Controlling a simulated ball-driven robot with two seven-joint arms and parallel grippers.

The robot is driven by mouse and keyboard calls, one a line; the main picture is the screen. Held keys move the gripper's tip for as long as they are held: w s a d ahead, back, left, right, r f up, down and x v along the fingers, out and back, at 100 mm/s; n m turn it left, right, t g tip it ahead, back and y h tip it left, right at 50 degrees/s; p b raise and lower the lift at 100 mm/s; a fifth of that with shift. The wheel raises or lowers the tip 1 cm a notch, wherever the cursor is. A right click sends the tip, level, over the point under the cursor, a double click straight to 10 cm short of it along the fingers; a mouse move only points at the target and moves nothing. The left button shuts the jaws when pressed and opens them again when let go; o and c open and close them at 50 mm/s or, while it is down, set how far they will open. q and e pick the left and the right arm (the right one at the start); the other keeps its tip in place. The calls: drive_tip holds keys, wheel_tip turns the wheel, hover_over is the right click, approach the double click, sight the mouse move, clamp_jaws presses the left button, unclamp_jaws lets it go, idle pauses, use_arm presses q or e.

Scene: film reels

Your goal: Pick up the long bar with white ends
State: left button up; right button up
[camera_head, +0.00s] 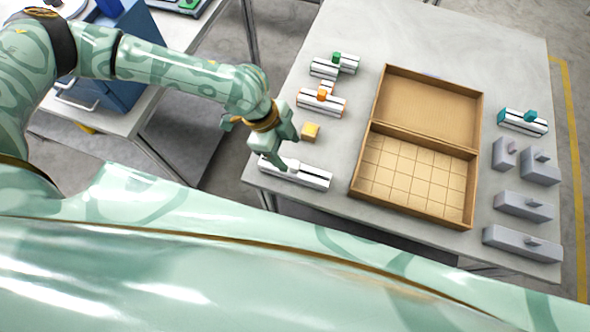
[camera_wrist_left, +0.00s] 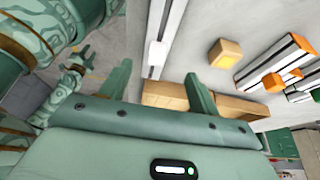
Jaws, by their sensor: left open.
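The long bar with white ends (camera_head: 312,178) lies on the near left edge of the grey table, with a small white knob on top. It also shows in the left wrist view (camera_wrist_left: 156,28), running away from between the fingers. My left gripper (camera_head: 277,163) is open and empty, just above the bar's left part, and partly hides it. In the left wrist view its two fingers (camera_wrist_left: 155,78) stand apart on either side of the bar's line. Whether they touch it cannot be told. What seems to be my right gripper (camera_wrist_left: 79,60) shows small at the left of the wrist view.
An orange-yellow cube (camera_head: 310,131) sits close behind the bar. Bars with orange (camera_head: 318,104) and green (camera_head: 329,68) parts lie farther back. An open cardboard box (camera_head: 357,160) with a grid fills the middle. Grey blocks (camera_head: 524,206) and a teal-ended bar (camera_head: 522,123) stand right.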

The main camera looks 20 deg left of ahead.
sight(293, 163)
use_arm(q)
drive_tip(key=x, duration=0.3)
drive_tip(key=shift+d+f, duration=0.1)
drive_tip(key=x, duration=0.1)
drive_tip(key=b+x, duration=0.1)
drive_tip(key=x, duration=0.2)
drive_tip(key=shift+s+f+b, duration=0.25)
drive_tip(key=shift+s+b, duration=0.1)
drive_tip(key=shift+s, duration=0.05)
drive_tip(key=shift+d+f, duration=0.1)
drive_tip(key=shift+f, duration=0.25)
drive_tip(key=shift+r, duration=0.1)
drive_tip(key=c, duration=1.2)
